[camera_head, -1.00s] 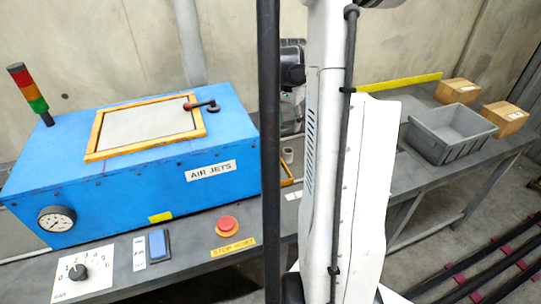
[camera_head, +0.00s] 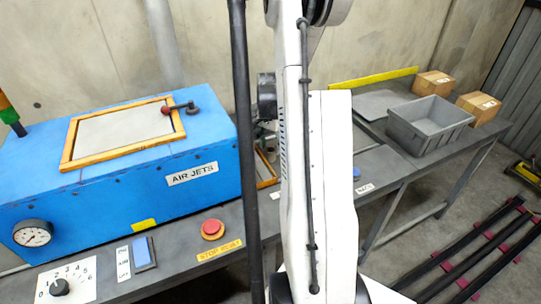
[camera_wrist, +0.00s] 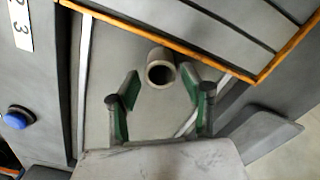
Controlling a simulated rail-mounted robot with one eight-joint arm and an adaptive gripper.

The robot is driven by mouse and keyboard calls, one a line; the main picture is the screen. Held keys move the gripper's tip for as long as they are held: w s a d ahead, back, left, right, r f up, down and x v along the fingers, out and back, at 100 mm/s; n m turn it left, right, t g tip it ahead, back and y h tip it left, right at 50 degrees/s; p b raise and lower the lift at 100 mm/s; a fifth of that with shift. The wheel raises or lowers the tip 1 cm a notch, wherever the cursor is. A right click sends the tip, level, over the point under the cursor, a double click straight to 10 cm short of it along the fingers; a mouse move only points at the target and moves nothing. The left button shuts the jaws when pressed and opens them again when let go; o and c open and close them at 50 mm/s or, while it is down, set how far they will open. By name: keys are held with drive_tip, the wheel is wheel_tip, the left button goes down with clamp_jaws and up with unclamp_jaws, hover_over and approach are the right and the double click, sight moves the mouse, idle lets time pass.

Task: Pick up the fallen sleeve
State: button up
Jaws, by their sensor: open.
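The sleeve (camera_wrist: 160,69) is a short grey hollow tube in the upper middle of the wrist view. Its round open end faces the camera, and it rests on a grey surface. My gripper (camera_wrist: 159,78) is open, with its green-padded fingers on either side of the sleeve's near end. I see gaps between the fingers and the sleeve; how far the tips reach along it I cannot tell. In the head view my arm covers the sleeve's place, right of the blue air-jets box (camera_head: 120,160).
An orange-edged panel (camera_wrist: 215,52) lies just beyond the sleeve. A blue button (camera_wrist: 17,119) is at the left of the wrist view. In the head view a grey bin (camera_head: 428,125) and cardboard boxes (camera_head: 434,84) stand at the bench's right. A red stop button (camera_head: 213,229) is at the front.

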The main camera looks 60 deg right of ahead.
sight(271, 149)
wheel_tip(271, 149, down, 3)
drive_tip(key=shift+d+f, duration=0.1)
drive_tip(key=shift+f, duration=0.05)
clamp_jaws()
